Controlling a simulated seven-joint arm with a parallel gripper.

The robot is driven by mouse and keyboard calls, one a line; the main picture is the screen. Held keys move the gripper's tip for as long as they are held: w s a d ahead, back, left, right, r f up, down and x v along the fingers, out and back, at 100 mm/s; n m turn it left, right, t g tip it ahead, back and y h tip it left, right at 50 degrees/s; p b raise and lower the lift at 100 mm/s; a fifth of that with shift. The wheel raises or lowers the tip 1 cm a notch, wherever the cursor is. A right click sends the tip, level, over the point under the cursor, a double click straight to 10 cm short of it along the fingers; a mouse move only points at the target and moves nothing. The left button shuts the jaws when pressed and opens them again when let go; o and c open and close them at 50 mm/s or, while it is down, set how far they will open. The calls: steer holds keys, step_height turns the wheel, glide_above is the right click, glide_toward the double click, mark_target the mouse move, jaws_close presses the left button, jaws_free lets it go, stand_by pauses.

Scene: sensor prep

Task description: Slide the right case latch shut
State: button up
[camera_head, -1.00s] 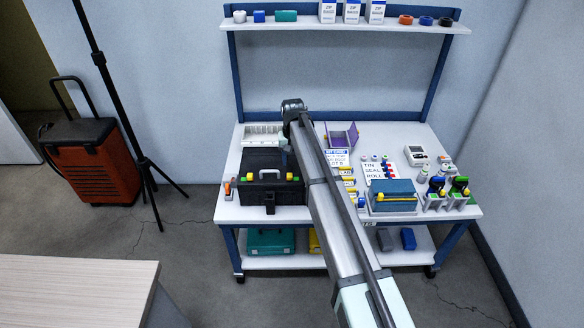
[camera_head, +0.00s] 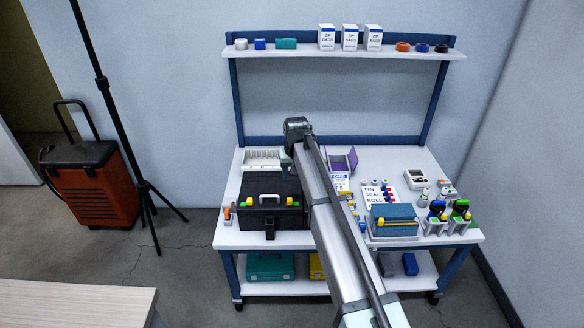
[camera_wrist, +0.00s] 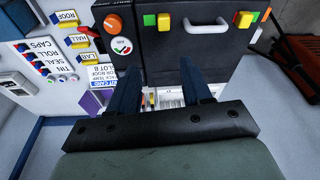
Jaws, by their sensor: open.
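The black case (camera_head: 268,222) stands on the bench at left, with a white handle (camera_head: 270,198). The latch lies beyond the fingertips. In the head view my arm hides most of the gripper.
A purple open box (camera_head: 342,160), a blue box (camera_head: 393,220) and labelled small parts stand right of the case. A white rack (camera_head: 262,159) is behind it. An orange knob (camera_wrist: 113,24) shows near the case in the wrist view. A shelf (camera_head: 345,54) runs above.

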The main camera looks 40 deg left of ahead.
steer(key=s+d+f, duration=0.2)
steer(key=d+f, duration=0.9)
steer(key=d, duration=0.2)
steer(key=s+d+f+m+h, duration=0.1)
steer(key=s+d+f, duration=0.2)
steer(key=d+f, duration=0.8)
steer(key=shift+d+g, duration=0.4)
steer(key=shift+d, duration=1.05)
steer(key=s+d+f+m+g+h, duration=0.1)
steer(key=s+d+f, duration=0.35)
steer(key=d, duration=0.55)
steer(key=s+d+f+m+g+h, duration=0.15)
steer(key=s+d+f, duration=0.3)
steer(key=d, duration=0.55)
steer(key=s+d+f+m+g, duration=0.1)
steer(key=s+d+f, duration=0.4)
steer(key=d, duration=0.5)
steer(key=s+d+f+m+g, duration=0.2)
steer(key=s+d, duration=0.4)
steer(key=d, duration=0.3)
steer(key=s+d+f+m+g+y, duration=0.1)
steer(key=s+d+f+m+g, duration=0.1)
steer(key=s+d+f+m, duration=0.2)
steer(key=s+d+f, duration=0.1)
steer(key=s+d, duration=0.2)
steer(key=d, duration=0.3)
steer(key=shift+d+f, duration=0.25)
